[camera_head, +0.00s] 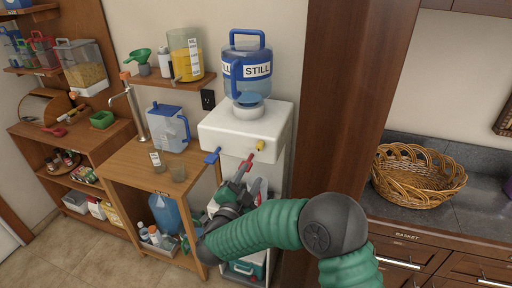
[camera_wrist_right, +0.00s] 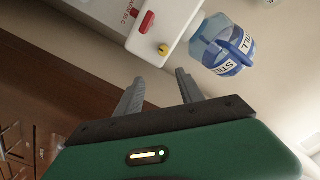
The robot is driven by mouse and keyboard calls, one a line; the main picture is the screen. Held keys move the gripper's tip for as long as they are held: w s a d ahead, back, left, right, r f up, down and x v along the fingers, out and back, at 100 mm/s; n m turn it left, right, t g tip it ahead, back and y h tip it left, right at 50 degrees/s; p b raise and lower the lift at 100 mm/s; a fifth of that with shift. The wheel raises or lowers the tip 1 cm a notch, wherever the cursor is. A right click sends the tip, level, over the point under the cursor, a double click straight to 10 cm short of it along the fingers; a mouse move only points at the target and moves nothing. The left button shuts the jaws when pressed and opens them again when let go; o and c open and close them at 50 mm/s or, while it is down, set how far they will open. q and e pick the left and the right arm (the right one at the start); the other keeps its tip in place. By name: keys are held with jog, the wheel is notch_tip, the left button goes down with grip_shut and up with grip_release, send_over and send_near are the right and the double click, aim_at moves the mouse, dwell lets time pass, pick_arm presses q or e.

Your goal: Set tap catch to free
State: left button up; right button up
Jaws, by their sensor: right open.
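A white water dispenser (camera_head: 245,128) carries a blue-capped bottle marked STILL (camera_head: 248,72). On its front are a blue tap (camera_head: 212,156) at left, a red tap (camera_head: 248,161) in the middle and a small yellow knob (camera_head: 260,146) at right. Which part is the tap catch I cannot tell for sure. My right gripper (camera_head: 249,178) is open and empty, just below and in front of the red tap. In the right wrist view its fingers (camera_wrist_right: 160,88) point towards the dispenser, with the red tap (camera_wrist_right: 147,23) and yellow knob (camera_wrist_right: 163,49) beyond them, apart from both. My left gripper is not in view.
A wooden stand (camera_head: 150,165) with a blue-lidded jug (camera_head: 168,128) and small cups is left of the dispenser. A brown wooden panel (camera_head: 340,95) rises close at right. A wicker basket (camera_head: 418,178) sits on the dark counter beyond it.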

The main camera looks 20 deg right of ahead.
send_near(261, 150)
jog(key=x, duration=0.3)
jog(key=p+x, duration=0.1)
jog(key=x, duration=0.4)
jog(key=shift+w+a+r+p, duration=0.1)
jog(key=shift+w+r+p, duration=0.2)
jog(key=shift+w, duration=0.2)
jog(key=shift+w+d+f, duration=0.15)
jog(key=shift+d+f, duration=0.1)
jog(key=shift+d, duration=0.3)
jog(key=shift+a+r, duration=0.2)
jog(key=shift+a, duration=0.6)
jog(key=c, duration=0.7)
grip_shut()
jog(key=shift+d, duration=0.3)
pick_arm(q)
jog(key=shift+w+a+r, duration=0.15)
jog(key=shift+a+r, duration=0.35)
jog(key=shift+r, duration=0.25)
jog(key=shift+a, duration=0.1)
pick_arm(e)
jog(key=shift+r, duration=0.15)
